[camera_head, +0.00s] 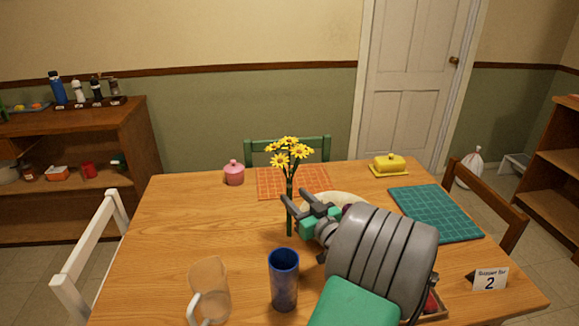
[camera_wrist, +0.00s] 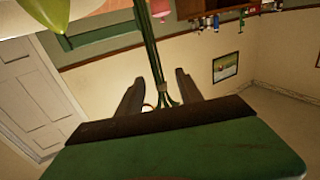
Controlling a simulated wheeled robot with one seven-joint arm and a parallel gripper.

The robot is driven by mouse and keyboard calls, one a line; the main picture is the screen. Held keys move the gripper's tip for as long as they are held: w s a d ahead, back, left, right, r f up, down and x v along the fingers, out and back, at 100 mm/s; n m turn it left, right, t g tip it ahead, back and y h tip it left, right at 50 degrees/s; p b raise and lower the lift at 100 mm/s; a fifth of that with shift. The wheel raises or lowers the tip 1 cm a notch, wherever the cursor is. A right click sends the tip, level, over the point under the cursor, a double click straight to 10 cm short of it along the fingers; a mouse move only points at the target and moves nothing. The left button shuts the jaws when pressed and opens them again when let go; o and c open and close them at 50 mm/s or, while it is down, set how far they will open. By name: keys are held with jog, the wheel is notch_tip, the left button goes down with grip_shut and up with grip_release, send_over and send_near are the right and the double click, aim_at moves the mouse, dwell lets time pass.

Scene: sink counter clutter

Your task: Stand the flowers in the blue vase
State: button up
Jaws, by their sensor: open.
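The yellow flowers (camera_head: 289,152) stand upright, blooms up, with their green stems reaching down behind the vase. My gripper (camera_head: 297,199) is open, with the stems between its two fingers. In the wrist view the stems (camera_wrist: 149,45) pass between the open fingers (camera_wrist: 160,84); I cannot tell whether either finger touches them. The blue vase (camera_head: 284,280) stands upright on the table, nearer than the flowers and apart from them. Whether the stem ends rest on the table is unclear.
A clear pitcher (camera_head: 209,289) stands left of the vase. A pale plate (camera_head: 345,197) is partly hidden behind my arm. A pink jar (camera_head: 234,173), yellow butter dish (camera_head: 389,166), teal mat (camera_head: 435,212) and number sign (camera_head: 490,279) are also on the table. The table's left middle is clear.

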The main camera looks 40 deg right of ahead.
jog(key=p+x, duration=0.1)
jog(key=x, duration=0.6)
jog(key=shift+p, duration=0.3)
jog(key=shift+w+d+r, duration=0.1)
jog(key=shift+w+r, duration=0.05)
jog(key=shift+c, duration=0.5)
grip_shut()
